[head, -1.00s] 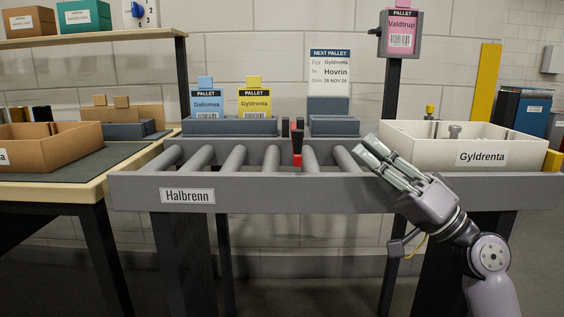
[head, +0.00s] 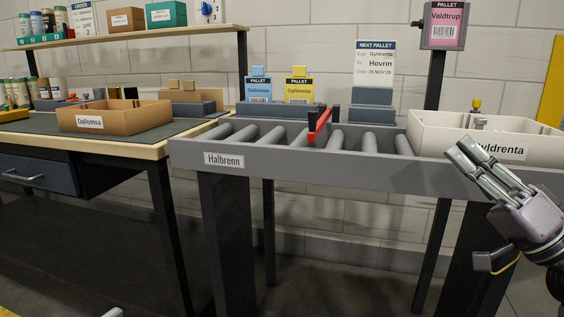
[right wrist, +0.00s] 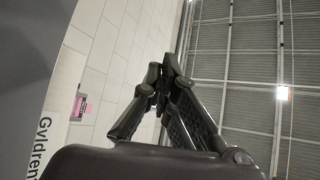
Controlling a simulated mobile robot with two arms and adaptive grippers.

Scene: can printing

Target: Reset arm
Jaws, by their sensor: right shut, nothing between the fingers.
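My right gripper (head: 464,150) is shut and empty at the right of the head view. Its fingers point up and to the left, in front of the white Gyldrenta bin (head: 430,131), and cover part of its label. In the right wrist view the fingers (right wrist: 168,75) come together at their tips with nothing between them. A small pale piece at the bottom left edge of the head view looks like the tip of my left gripper (head: 106,312); the rest is out of frame.
The grey Halbrenn roller conveyor (head: 300,165) stands ahead, with a red and black bar (head: 320,124) on it. Blue (head: 258,90) and yellow (head: 299,90) pallet cards stand behind. At left, a workbench (head: 130,146) holds a brown Dallomsa box (head: 130,117). The floor in front looks clear.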

